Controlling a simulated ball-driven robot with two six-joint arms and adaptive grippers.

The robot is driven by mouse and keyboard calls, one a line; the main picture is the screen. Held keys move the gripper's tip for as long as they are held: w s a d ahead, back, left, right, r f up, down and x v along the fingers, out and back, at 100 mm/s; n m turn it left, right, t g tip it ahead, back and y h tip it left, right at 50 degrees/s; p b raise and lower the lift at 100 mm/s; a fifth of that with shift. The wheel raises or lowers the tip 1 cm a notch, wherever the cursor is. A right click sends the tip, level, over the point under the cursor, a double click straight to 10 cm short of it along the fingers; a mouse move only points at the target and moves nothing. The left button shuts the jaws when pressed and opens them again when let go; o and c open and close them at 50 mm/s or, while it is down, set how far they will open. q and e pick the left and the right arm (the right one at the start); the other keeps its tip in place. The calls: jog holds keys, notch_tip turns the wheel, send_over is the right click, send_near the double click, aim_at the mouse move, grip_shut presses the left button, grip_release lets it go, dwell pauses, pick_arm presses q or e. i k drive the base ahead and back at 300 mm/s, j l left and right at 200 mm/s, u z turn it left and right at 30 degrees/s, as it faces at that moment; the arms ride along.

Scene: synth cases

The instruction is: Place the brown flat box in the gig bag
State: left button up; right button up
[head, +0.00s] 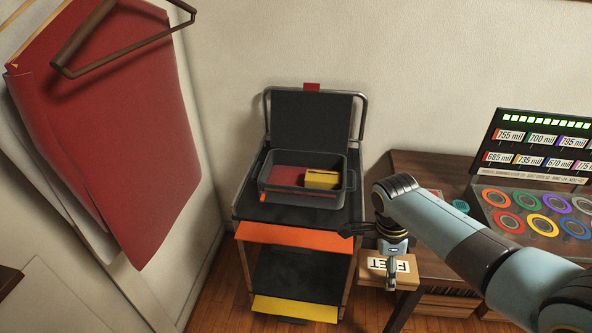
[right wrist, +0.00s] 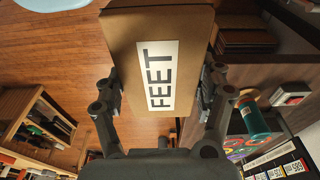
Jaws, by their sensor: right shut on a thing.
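The brown flat box (head: 370,278) has a white label reading FEET. My right gripper (head: 388,272) is shut on it and holds it in the air to the right of the black cart. In the right wrist view the box (right wrist: 130,50) sits between both fingers of the right gripper (right wrist: 163,82). An open dark grey case (head: 284,197), seemingly the gig bag, stands on the cart top with a black panel upright behind it. It has a red inside and holds a yellow box (head: 322,178) at its right. My left gripper is not in view.
The cart (head: 280,213) has an orange edge and a yellow edge lower down. A wooden desk (head: 420,178) with a panel of coloured rings (head: 540,215) stands at right. A red sheet (head: 110,120) hangs at left from a dark hanger. The left part of the case looks clear.

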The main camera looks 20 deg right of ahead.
aim_at(286, 183)
jog(key=i, duration=1.35)
